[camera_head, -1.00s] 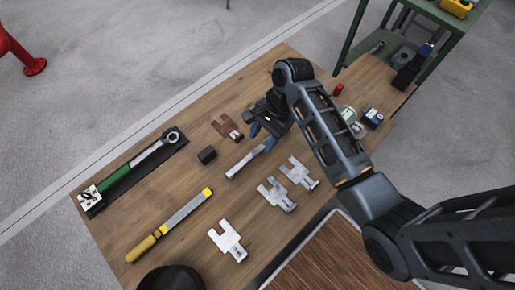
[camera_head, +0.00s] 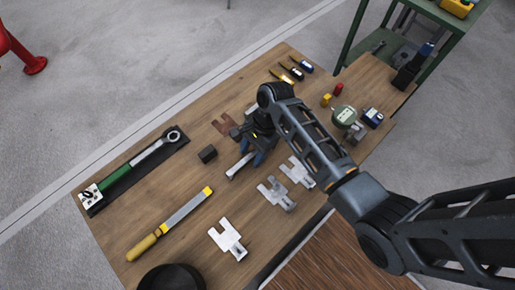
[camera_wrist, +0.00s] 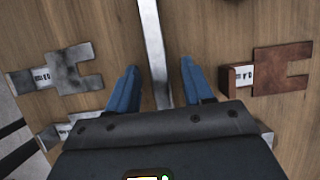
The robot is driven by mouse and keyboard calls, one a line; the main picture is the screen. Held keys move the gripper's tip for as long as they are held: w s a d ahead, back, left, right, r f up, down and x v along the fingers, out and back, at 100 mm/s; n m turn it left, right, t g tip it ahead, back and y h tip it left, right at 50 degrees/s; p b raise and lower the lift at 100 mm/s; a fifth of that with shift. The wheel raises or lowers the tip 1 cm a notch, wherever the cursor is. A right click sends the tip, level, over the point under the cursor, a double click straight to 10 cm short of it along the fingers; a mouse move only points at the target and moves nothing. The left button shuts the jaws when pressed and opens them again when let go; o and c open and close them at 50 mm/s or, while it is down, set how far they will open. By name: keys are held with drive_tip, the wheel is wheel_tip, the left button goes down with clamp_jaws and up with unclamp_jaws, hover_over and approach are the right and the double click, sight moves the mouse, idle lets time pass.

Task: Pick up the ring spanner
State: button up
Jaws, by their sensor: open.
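A slim silver metal bar (camera_head: 238,168), which I take for the ring spanner, lies on the wooden table. Its near end shows in the head view; its far part is hidden by my gripper, and I cannot make out a ring. My gripper (camera_head: 251,150) is over its far part, blue fingers pointing down. In the wrist view the silver bar (camera_wrist: 154,45) runs between the two spread fingers of my gripper (camera_wrist: 160,68), with gaps on both sides. The gripper is open; I cannot tell its height above the table.
Small drivers (camera_head: 292,74) are at the back.

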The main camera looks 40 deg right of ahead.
clamp_jaws()
idle(0.3)
idle(0.3)
